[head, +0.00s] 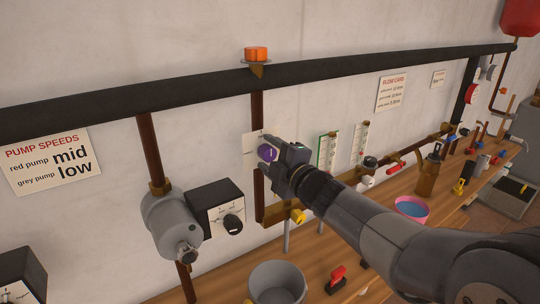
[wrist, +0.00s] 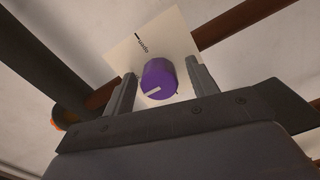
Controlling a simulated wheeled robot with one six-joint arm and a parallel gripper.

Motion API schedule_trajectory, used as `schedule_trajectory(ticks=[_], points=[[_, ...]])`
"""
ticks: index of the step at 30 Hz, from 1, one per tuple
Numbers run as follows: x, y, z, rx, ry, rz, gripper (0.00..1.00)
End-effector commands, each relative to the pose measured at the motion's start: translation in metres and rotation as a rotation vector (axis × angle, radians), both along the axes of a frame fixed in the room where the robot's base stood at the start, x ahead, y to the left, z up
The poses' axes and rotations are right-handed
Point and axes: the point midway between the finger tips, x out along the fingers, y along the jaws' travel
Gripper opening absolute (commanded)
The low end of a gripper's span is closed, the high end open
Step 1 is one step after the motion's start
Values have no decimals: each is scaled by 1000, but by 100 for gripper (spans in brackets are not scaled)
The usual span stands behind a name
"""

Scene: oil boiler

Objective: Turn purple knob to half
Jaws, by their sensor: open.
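The purple knob (wrist: 159,80) sits on a white plate (wrist: 150,40) with small dark lettering, in front of a brown pipe. A pale pointer mark shows on the knob's face in the wrist view. In the head view the knob (head: 267,153) is partly hidden by my gripper (head: 279,153). In the wrist view my gripper (wrist: 160,88) is open, with one finger to each side of the knob. I cannot tell whether either touches.
A black pipe (head: 180,88) runs along the wall above. A grey pump (head: 172,222) and a black dial box (head: 217,208) are to the left. A grey bucket (head: 277,283) and a red-handled item (head: 336,280) stand on the wooden bench below.

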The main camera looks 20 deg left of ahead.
Motion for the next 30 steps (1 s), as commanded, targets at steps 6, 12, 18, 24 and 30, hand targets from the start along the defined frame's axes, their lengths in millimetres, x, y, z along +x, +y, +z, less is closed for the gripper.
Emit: schedule_trajectory(ticks=[6, 12, 18, 24, 30], points=[[-1, -1, 0, 0, -1, 0, 55], [-14, -18, 0, 2, -3, -3, 55], [-38, -46, 0, 1, -4, -3, 55], [-58, -70, 1, 1, -2, -4, 55], [-69, -81, 0, 0, -1, -1, 55]])
